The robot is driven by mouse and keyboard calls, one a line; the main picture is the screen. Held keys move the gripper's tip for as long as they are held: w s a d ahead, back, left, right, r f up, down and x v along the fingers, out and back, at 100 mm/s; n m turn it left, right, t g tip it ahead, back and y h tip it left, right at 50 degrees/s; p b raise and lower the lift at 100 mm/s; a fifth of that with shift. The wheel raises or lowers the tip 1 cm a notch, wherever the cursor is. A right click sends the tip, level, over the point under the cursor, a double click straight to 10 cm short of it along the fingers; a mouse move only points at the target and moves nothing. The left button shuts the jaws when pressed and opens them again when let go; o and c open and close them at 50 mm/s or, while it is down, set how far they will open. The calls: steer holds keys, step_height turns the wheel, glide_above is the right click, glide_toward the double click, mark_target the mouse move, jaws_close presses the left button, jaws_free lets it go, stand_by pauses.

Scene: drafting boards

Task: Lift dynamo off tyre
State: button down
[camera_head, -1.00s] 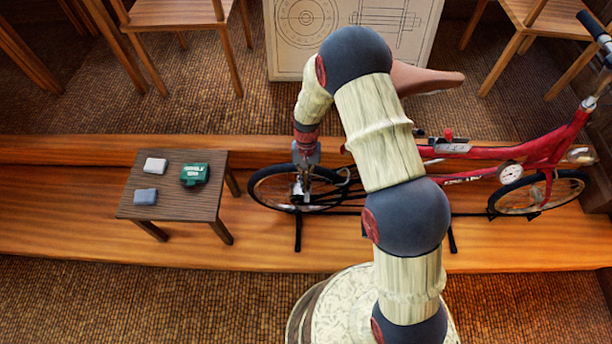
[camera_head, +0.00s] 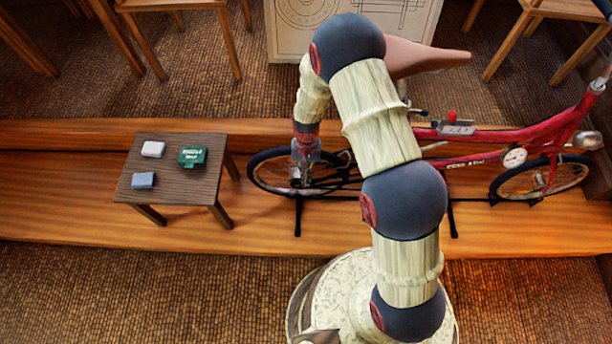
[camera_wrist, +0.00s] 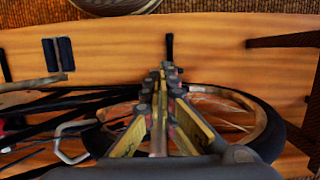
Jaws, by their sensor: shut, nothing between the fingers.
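The bicycle's near-left wheel has a dark tyre (camera_head: 251,176), which also shows at the right in the wrist view (camera_wrist: 273,132). My gripper (camera_head: 299,180) points down at this wheel, over its middle part in the head view. In the wrist view my gripper (camera_wrist: 160,76) has its fingertips together with nothing seen between them. The wheel lies behind and below the fingers there. I cannot make out the dynamo; the fingers and arm hide part of the wheel. I cannot tell whether the fingers touch anything.
The red bicycle frame (camera_head: 545,142) extends right behind my arm, on a dark stand (camera_head: 298,218). A small wooden table (camera_head: 178,189) at left bears a green box (camera_head: 193,156), a white block (camera_head: 152,149) and a blue-grey block (camera_head: 143,180). A drawing board (camera_head: 285,42) and chairs stand behind.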

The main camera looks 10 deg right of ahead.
steer(key=shift+s+f+t+p, duration=0.2)
steer(key=shift+s+t+p, duration=0.25)
steer(key=shift+t, duration=0.35)
steer(key=shift+s+a+f, duration=0.1)
steer(key=shift+s+f, duration=0.05)
steer(key=shift+f, duration=0.25)
step_height(320, 180, up, 14)
steer(key=p, duration=0.6)
